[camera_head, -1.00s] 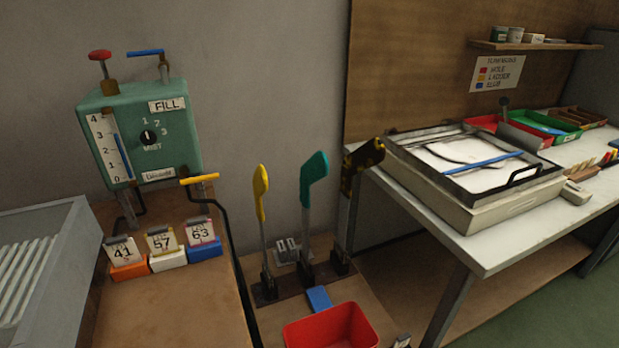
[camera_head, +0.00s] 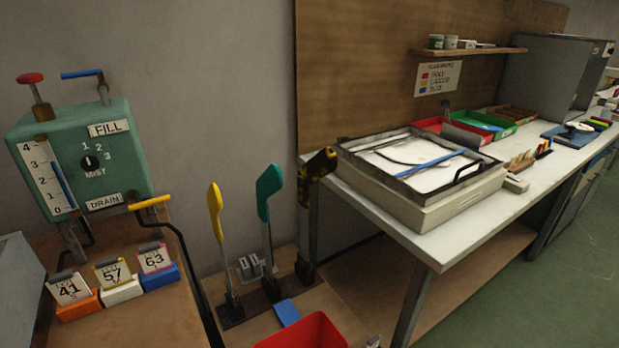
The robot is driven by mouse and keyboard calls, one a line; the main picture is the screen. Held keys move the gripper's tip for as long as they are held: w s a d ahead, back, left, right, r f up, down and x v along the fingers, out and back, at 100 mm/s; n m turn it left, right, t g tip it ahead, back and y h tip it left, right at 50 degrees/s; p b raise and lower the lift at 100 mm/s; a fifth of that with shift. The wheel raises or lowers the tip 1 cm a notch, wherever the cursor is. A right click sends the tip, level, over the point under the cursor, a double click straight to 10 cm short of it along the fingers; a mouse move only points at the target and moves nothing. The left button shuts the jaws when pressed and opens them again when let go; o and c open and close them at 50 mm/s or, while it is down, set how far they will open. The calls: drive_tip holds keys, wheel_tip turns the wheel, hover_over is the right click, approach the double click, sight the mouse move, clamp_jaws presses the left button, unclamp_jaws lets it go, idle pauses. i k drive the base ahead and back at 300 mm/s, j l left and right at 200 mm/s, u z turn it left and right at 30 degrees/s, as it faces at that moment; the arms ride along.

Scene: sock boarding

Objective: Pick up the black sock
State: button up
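I cannot make out a plain black sock for certain. Three foot-shaped forms stand upright on posts on a low board: a yellow one (camera_head: 216,212), a teal one (camera_head: 268,191) and a dark one with yellow patches (camera_head: 318,172). I cannot tell whether the dark one is bare or wears a sock. My gripper is not in view.
A green tank (camera_head: 82,160) with gauge and levers stands left, above numbered tags on orange, white and blue blocks (camera_head: 158,277). A red bin (camera_head: 303,332) sits low in front. A white workbench (camera_head: 440,240) at right holds a framed box (camera_head: 420,205), trays and small tools.

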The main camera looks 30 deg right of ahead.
sight(325, 161)
drive_tip(key=i+j+z, duration=0.1)
drive_tip(key=z, duration=0.55)
drive_tip(key=i+j+z, duration=0.15)
drive_tip(key=z, duration=0.2)
drive_tip(key=i+j+z, duration=0.1)
drive_tip(key=z, duration=0.2)
drive_tip(key=i+j+z, duration=0.1)
drive_tip(key=j+z, duration=0.25)
drive_tip(key=i+j, duration=0.1)
